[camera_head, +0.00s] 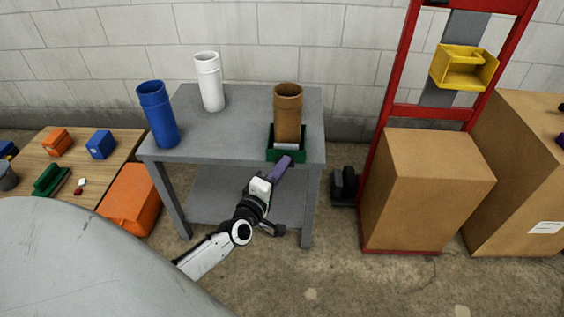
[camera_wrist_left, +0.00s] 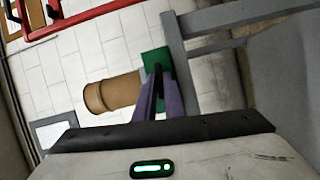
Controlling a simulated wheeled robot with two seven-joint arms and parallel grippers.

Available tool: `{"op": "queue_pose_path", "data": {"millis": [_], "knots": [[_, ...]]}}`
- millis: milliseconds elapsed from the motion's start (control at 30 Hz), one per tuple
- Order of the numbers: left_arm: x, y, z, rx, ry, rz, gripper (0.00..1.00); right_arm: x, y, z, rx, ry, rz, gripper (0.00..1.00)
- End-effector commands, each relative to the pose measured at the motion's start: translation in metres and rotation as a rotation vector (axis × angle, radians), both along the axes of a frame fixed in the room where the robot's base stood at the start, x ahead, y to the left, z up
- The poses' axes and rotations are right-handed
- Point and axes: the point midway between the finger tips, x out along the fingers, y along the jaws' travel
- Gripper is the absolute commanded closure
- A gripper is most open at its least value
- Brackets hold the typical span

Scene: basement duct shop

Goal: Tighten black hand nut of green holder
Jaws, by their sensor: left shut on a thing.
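The green holder (camera_head: 302,154) sits at the front right of the grey metal table, with a brown pipe (camera_head: 288,112) upright in it. In the left wrist view the green holder (camera_wrist_left: 157,57) shows behind my fingers and the brown pipe (camera_wrist_left: 112,94) points left. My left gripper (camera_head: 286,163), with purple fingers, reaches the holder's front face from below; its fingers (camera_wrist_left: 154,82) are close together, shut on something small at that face. My right gripper is not in view.
A blue pipe (camera_head: 158,115) and a white pipe (camera_head: 209,82) stand on the grey table (camera_head: 215,135). A wooden bench (camera_head: 113,168) with small bins is at left, an orange bin (camera_head: 131,199) beside it. A cardboard box (camera_head: 422,190) and red rack (camera_head: 385,105) stand right.

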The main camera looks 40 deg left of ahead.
Motion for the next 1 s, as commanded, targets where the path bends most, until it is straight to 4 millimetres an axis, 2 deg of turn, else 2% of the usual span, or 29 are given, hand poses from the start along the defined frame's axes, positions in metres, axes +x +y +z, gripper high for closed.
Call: {"op": "queue_pose_path", "data": {"millis": [33, 233, 600, 1000], "knots": [[0.000, 0.000, 0.009, 0.029, 0.021, 0.002, 1.00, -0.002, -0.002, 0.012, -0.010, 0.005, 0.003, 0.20], [0.000, 0.000, 0.012, 0.175, 0.113, 0.002, 1.00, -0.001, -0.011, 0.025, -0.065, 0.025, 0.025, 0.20], [0.001, -0.001, 0.013, 0.475, 0.296, 0.003, 1.00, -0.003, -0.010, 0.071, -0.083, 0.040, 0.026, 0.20], [0.003, -0.004, 0.012, 0.797, 0.494, 0.004, 1.00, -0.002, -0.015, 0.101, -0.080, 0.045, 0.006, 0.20]]}}
